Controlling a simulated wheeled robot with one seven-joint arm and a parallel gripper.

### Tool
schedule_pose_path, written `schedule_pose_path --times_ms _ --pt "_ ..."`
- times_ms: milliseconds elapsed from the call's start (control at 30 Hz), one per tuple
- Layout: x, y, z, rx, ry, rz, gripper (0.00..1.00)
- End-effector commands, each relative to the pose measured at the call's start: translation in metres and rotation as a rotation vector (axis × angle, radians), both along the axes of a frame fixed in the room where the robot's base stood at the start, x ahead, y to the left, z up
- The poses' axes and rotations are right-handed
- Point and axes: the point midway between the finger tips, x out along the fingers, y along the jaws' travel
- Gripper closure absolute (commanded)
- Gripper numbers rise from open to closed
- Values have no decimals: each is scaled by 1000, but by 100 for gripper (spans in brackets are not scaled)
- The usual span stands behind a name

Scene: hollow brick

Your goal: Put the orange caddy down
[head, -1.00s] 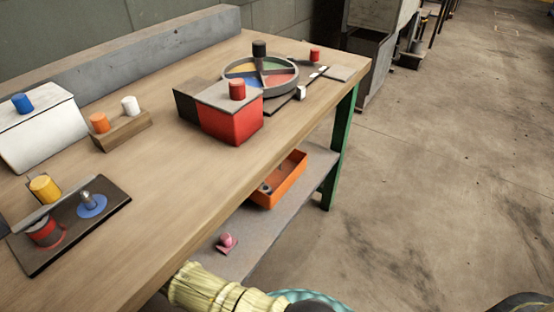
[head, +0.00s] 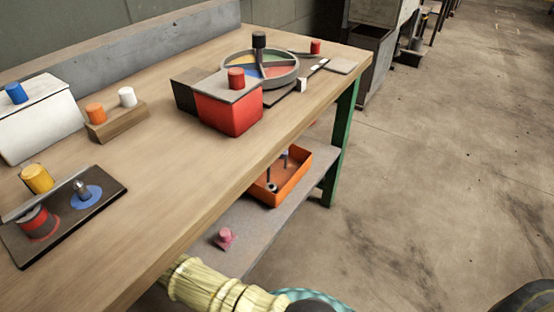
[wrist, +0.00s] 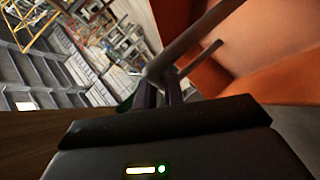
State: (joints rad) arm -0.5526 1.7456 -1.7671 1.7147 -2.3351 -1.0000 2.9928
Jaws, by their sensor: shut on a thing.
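The orange caddy (head: 294,187) is at the lower shelf, under the right part of the bench, in the head view. Two thin grey posts (head: 271,186) stand up inside it. The bench edge hides its back, and I cannot tell whether its bottom touches the shelf. In the wrist view its orange wall (wrist: 275,35) fills the upper right. My gripper (wrist: 160,88) is shut there on a grey bar (wrist: 195,35) that runs beside the orange wall, seemingly the caddy's handle. My gripper is not visible in the head view.
The lower shelf (head: 240,215) holds a pink knobbed piece (head: 225,238) left of the caddy. A green leg (head: 340,145) stands right by the caddy. The bench top (head: 150,185) is close above, with a red box (head: 230,110) on it.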

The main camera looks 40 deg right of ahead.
Motion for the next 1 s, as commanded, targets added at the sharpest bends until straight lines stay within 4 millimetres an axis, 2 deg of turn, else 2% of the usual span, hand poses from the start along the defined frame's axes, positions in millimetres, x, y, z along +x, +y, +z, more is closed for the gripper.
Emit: schedule_pose_path --times_ms 100,400,433,533,867,1000 --pt "0 0 -13 0 1 1 100" --pt "0 0 -14 -1 0 0 100" --pt "0 0 -15 1 1 0 86" --pt "0 0 -15 1 1 0 68" --pt "1 2 -13 0 1 1 68" --pt "5 11 -7 -2 2 3 68"
